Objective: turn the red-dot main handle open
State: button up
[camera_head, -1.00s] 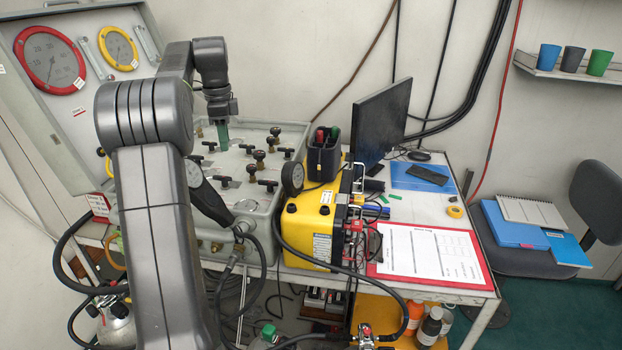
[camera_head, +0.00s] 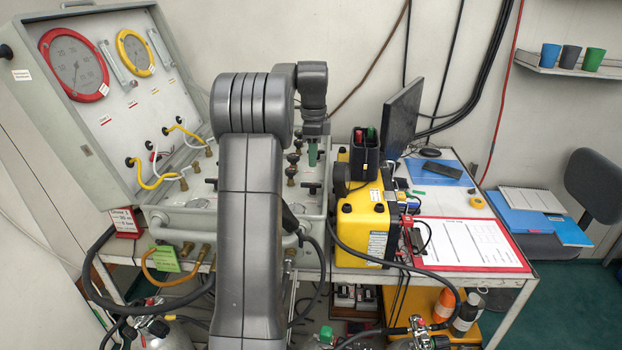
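The air panel's grey console (camera_head: 163,216) stands on the table, with black-topped valves and T-handles on its top. My arm covers its middle. Some brass-stemmed valves (camera_head: 292,172) show just right of the arm, and a black T-handle (camera_head: 211,182) shows to its left. I cannot make out a red dot on any handle, so I cannot tell which is the main handle. My gripper (camera_head: 312,155) points down over the console's right rear part, close to the brass-stemmed valves. Its green finger area is small and seen from behind, so its opening and any contact are unclear.
An open lid with a red-ringed gauge (camera_head: 74,66) and a yellow-ringed gauge (camera_head: 135,53) stands left. A yellow case (camera_head: 362,222), a black pen holder (camera_head: 364,157) and a monitor (camera_head: 404,117) stand close right of the gripper. Hoses hang along the front.

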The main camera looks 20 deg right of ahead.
aim_at(311, 188)
notch_tip(311, 188, down, 8)
jog(key=shift+f, duration=0.1)
jog(key=shift+c, duration=0.2)
grip_shut()
